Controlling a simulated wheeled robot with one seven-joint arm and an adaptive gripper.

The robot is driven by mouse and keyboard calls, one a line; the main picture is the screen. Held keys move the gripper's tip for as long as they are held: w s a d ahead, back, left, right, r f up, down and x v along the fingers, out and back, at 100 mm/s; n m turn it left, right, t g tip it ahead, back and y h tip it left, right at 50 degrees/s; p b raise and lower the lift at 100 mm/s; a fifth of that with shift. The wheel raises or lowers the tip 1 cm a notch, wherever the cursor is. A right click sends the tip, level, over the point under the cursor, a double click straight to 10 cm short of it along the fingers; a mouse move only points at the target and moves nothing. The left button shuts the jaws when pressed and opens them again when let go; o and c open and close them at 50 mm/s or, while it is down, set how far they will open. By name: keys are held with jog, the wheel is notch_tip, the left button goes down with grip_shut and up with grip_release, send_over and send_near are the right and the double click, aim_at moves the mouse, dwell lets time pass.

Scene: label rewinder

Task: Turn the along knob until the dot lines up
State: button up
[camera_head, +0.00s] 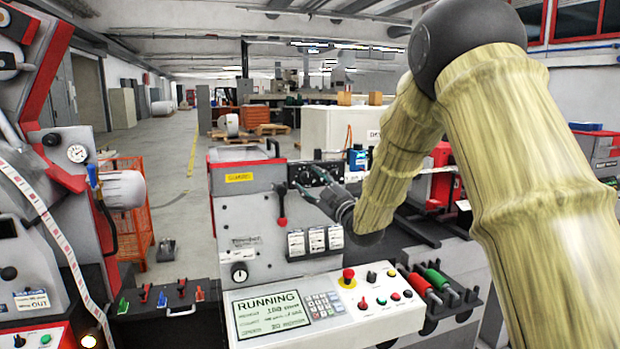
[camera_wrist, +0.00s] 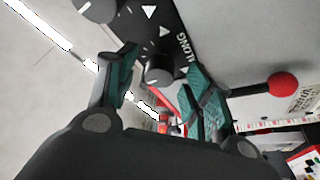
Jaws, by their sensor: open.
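The along knob (camera_wrist: 158,70) is a small grey, round knob on a black panel (camera_wrist: 168,20), beside the printed word ALONG in the wrist view. A pale line mark shows on its face, and white triangles are printed near it. I cannot make out a dot. My gripper (camera_wrist: 163,62) is open, with one teal-padded finger on each side of the knob; I cannot tell whether they touch it. In the head view my gripper (camera_head: 312,192) is at the black panel (camera_head: 316,174) on top of the grey machine, and hides the knob there.
A second knob (camera_wrist: 97,8) sits on the same panel. A red-ball lever (camera_wrist: 282,86) stands close to the right finger; the lever shows in the head view (camera_head: 281,214) too. Below are a control box with a RUNNING screen (camera_head: 270,313) and a red stop button (camera_head: 347,274).

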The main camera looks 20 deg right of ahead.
jog(key=shift+w+a+r, duration=0.15)
jog(key=shift+w+a, duration=0.1)
jog(key=shift+w, duration=0.35)
jog(key=c, duration=1)
jog(key=shift+m+b, duration=0.3)
jog(key=shift+m, duration=0.1)
jog(key=shift+f+b, duration=0.2)
jog(key=shift+b, duration=0.1)
jog(key=m+t+h+b, duration=0.1)
jog(key=m+b, duration=0.1)
jog(key=m, duration=0.1)
jog(key=shift+f, duration=0.1)
jog(key=shift+a+m+t+h+b, duration=0.1)
jog(key=shift+m+t+h+b, duration=0.1)
jog(key=shift+m+h+b, duration=0.65)
jog(key=shift+a+m+t+h+b, duration=0.1)
jog(key=shift+m+t+h+b, duration=0.3)
jog(key=shift+m, duration=0.85)
jog(key=shift+r, duration=0.2)
